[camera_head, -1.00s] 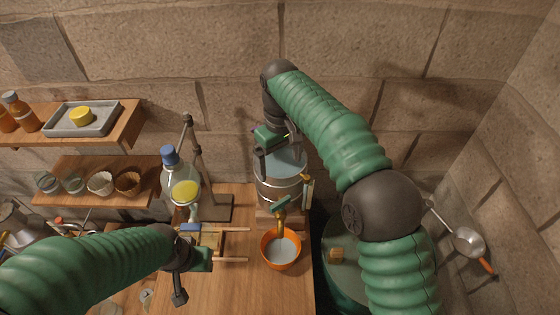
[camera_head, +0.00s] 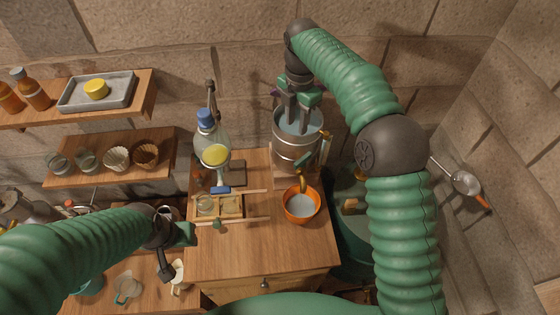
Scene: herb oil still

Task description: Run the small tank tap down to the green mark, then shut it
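The small metal tank (camera_head: 294,153) stands on the bench with its top open and water inside. A brass tap (camera_head: 302,184) is on its front, above an orange bowl (camera_head: 288,212) holding pale liquid. A green lever-like piece (camera_head: 309,163) shows above the tap; I cannot tell whether liquid is running. An upright gauge (camera_head: 326,147) is at the tank's right side, and its green mark is too small to make out. My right gripper (camera_head: 296,118) points down over the tank's mouth, fingers apart with nothing seen between them. My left gripper (camera_head: 188,235) is left of the wooden rack, fingers unclear.
A blue-capped flask (camera_head: 212,138) with yellow liquid stands left of the tank. A wooden rack (camera_head: 232,206) lies between it and the bowl. A large green drum (camera_head: 350,225) is right of the bench. The bench front (camera_head: 265,252) is clear.

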